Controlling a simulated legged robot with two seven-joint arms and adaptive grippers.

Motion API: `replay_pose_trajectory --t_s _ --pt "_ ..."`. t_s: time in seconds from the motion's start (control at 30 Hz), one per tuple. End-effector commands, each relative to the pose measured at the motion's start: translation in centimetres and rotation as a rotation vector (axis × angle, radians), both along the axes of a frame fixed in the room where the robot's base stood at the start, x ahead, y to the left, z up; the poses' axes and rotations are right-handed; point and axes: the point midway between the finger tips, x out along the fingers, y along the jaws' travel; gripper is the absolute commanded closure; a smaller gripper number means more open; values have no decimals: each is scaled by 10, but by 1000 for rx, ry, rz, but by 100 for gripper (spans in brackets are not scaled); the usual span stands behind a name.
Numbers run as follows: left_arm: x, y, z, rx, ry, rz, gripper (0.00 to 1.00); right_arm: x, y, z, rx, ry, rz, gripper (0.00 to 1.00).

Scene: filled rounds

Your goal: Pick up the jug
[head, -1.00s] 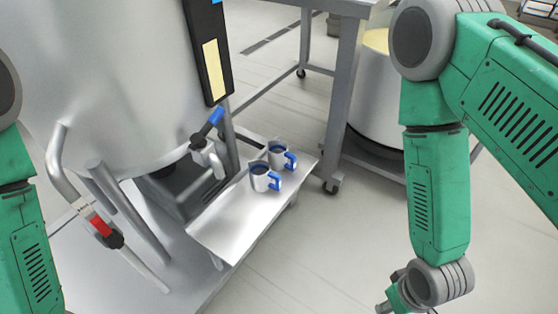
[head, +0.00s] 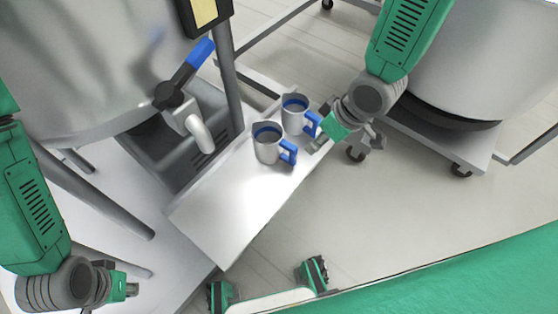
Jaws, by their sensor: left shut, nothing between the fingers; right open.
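Two metal jugs with blue handles stand upright on a small metal shelf (head: 225,215). The nearer jug (head: 267,148) is at the left and the farther jug (head: 294,120) is just behind it to the right. Both handles point right, and both jugs look filled with something dark. My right gripper (head: 322,142) is open beside the farther jug's handle. In this view it overlaps the area at the handle's right edge; I cannot tell if it touches. My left gripper (head: 122,290) is shut and empty at the lower left, away from the jugs.
A large steel tank (head: 75,70) with a blue-handled tap (head: 185,90) stands left of the shelf. A wheeled drum (head: 480,70) stands at the upper right. The shelf's front half is clear.

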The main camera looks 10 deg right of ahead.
Motion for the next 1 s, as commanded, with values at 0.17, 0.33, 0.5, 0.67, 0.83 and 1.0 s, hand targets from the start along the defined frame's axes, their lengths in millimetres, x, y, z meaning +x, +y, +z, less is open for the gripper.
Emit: replay_pose_trajectory --t_s 0.17,0.33,0.5,0.67,0.83,1.0 --pt "0 1 -28 1 0 2 100 28 3 -4 -16 -58 78 59" --pt "0 1 -36 1 0 1 100 37 2 -11 -17 -74 102 59" --pt "0 0 -49 0 0 0 100 47 12 -43 -19 -70 103 59" --pt "0 1 -61 0 -1 0 100 55 24 -67 -25 -71 104 59" --pt "0 1 -65 1 0 1 100 59 30 -79 -27 -71 103 59" --pt "0 1 -76 1 0 1 100 66 35 -94 -22 -72 104 59"
